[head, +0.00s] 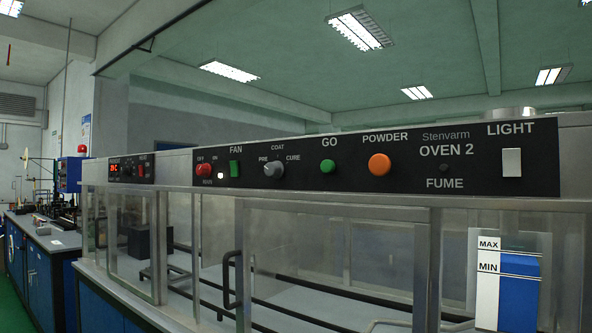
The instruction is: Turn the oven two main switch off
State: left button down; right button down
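The black control panel (448,182) marked OVEN 2 runs along the top front of the oven. At its left end is a small red rotary switch (204,170), with OFF at its upper left, ON at its upper right and small lettering below that I cannot read surely. Which way the red switch points is too small to tell. A small white lamp (220,175) just right of it looks lit. Neither of my grippers shows in the head view.
The panel also has a green FAN switch (234,168), a grey PRE/COAT/CURE knob (273,169), a green GO button (327,166), an orange POWDER button (379,164) and a white LIGHT switch (511,162). A second panel (131,170) with a red display is further left. Glass doors with handles (226,280) are below.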

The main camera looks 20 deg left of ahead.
aim_at(205, 169)
jog(key=u, duration=0.15)
jog(key=k, duration=0.2)
jog(key=u, duration=1)
jog(key=k, duration=1.1)
jog(key=u, duration=1.15)
jog(key=i, duration=2.1)
jog(key=z, duration=0.45)
jog(key=i, duration=1.6)
jog(key=z, duration=2.05)
jog(key=i, duration=0.75)
jog(key=z, duration=0.6)
